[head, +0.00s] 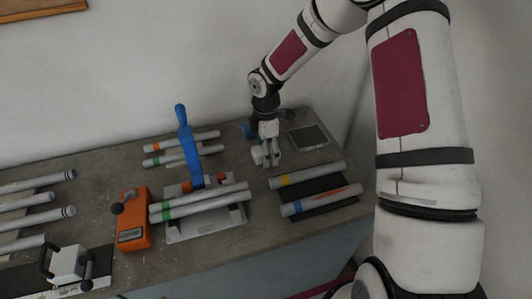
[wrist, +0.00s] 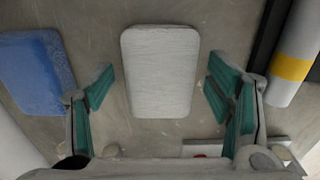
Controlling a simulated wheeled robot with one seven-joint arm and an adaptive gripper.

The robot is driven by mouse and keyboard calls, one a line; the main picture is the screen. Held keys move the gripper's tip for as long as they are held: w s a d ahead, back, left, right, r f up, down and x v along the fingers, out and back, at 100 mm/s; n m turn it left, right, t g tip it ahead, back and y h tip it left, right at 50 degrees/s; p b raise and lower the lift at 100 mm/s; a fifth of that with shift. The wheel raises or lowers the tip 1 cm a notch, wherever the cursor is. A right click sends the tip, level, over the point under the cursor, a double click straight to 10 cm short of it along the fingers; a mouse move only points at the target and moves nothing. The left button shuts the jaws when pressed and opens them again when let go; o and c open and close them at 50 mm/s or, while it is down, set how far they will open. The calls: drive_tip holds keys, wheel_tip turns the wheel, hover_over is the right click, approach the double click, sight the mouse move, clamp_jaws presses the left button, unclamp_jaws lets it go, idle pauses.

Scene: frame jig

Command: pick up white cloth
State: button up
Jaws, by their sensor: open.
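The white cloth (wrist: 160,60) is a flat, rounded, light grey-white rectangle on the grey bench top in the wrist view. My gripper (wrist: 160,86) is open, with green-padded fingers apart on the left and right of the cloth. Nothing is between the pads except the view of the cloth below; I cannot tell the exact height gap. In the head view my gripper (head: 267,157) points down near the back of the bench and largely hides the cloth.
A blue cloth (wrist: 36,72) lies left of the white one. A yellow-banded tube (wrist: 294,65) is on the right. A jig with a tall blue lever (head: 188,145), an orange box (head: 133,218) and several tubes are left of my gripper. A dark flat tray (head: 308,138) lies to its right.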

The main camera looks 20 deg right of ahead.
drive_tip(key=c, duration=1.1)
drive_tip(key=shift+c, duration=0.2)
wheel_tip(320, 180, up, 10)
drive_tip(key=shift+b, duration=0.45)
